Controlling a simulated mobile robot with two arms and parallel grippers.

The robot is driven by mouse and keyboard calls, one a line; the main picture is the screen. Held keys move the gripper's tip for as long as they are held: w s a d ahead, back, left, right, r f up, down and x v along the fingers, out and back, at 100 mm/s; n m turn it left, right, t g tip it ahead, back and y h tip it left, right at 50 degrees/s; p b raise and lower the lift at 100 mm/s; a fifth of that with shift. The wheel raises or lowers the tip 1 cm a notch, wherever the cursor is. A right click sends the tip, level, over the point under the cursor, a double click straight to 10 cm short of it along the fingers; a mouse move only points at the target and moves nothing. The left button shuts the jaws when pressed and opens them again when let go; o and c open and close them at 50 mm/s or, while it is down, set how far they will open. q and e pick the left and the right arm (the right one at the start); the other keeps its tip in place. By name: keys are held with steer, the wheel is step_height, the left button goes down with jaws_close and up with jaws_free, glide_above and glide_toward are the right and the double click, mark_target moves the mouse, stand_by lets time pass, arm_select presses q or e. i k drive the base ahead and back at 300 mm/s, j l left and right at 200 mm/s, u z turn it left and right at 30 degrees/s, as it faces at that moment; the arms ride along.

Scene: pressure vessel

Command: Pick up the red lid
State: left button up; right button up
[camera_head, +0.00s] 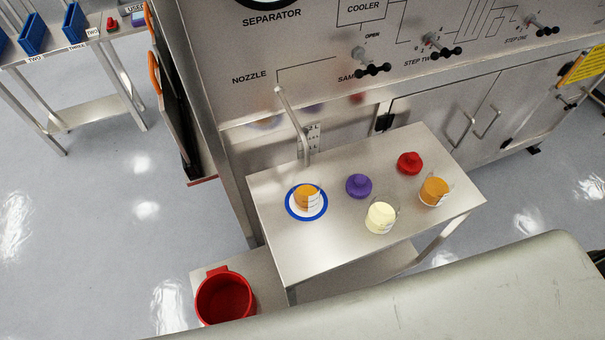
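The red lid (410,163) lies on a small steel table (290,240), near its back right edge, with its round knob up. It stands apart from the beakers and nothing covers it. A purple lid (359,186) lies to its left. A glass beaker with orange contents (434,191) stands in front and to the right of it. A beaker with pale yellow contents (381,216) stands nearer the front edge. Neither of my grippers shows in this view.
A third beaker (308,197), with orange contents, sits on a blue-rimmed white disc (291,206) under a bent nozzle pipe (294,125). A panel with black valve handles (372,69) rises behind the table. A red bucket (224,298) stands lower left.

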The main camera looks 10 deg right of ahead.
mark_target(410, 164)
steer(key=k+l+z, duration=0.1)
steer(key=z, duration=0.3)
steer(key=l+z, duration=0.2)
steer(key=z, duration=0.2)
steer(key=l+z, duration=0.15)
steer(key=z, duration=0.3)
steer(key=k+l, duration=0.05)
